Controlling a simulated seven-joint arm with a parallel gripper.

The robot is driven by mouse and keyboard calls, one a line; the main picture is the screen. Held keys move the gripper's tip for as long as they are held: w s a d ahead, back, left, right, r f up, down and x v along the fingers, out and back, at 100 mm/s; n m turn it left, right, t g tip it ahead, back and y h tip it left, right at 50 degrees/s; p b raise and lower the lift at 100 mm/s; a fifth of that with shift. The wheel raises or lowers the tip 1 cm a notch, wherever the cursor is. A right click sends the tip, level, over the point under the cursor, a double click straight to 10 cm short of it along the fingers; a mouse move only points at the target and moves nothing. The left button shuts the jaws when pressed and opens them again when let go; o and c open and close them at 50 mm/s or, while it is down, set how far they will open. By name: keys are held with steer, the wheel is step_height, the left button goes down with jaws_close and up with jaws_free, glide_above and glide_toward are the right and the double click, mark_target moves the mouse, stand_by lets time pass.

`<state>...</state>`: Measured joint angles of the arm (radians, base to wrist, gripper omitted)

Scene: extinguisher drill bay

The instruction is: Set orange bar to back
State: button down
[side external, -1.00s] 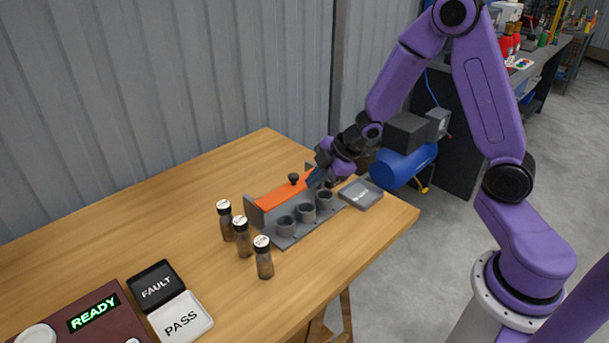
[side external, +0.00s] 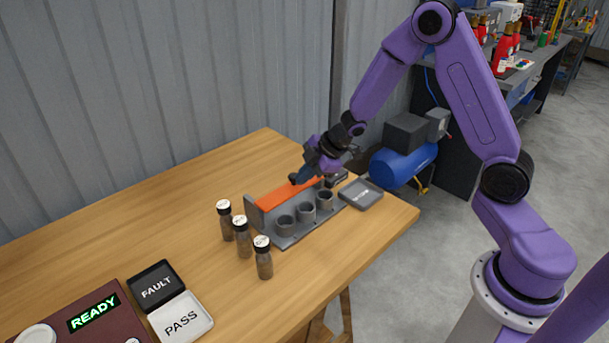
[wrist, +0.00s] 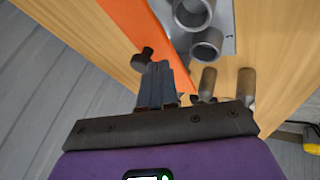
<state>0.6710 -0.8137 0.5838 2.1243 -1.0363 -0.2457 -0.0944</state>
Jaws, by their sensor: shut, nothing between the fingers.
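The orange bar (side external: 277,196) lies along the back of a grey fixture (side external: 286,241) with several round cups. A black knob (side external: 292,178) stands at the bar's back edge; the knob also shows in the wrist view (wrist: 142,58) beside the orange bar (wrist: 137,18). My gripper (side external: 299,181) is shut and empty, low over the bar, its tips close to the knob. In the wrist view, the closed fingers (wrist: 160,68) are just right of the knob. I cannot tell whether they touch it. My gripper hides part of the bar's far end.
FAULT (side external: 156,286) and PASS (side external: 181,318) trays and a READY box (side external: 75,325) are at the front left. The table's back left is clear.

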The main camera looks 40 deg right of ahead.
mark_target(291, 175)
steer(key=shift+w, duration=0.1)
steer(key=shift+w, duration=1.5)
steer(key=shift+s, duration=0.1)
steer(key=s+d+r, duration=0.2)
steer(key=s+r, duration=0.6)
steer(key=r, duration=0.1)
steer(key=shift+s, duration=0.35)
steer(key=shift+d, duration=0.1)
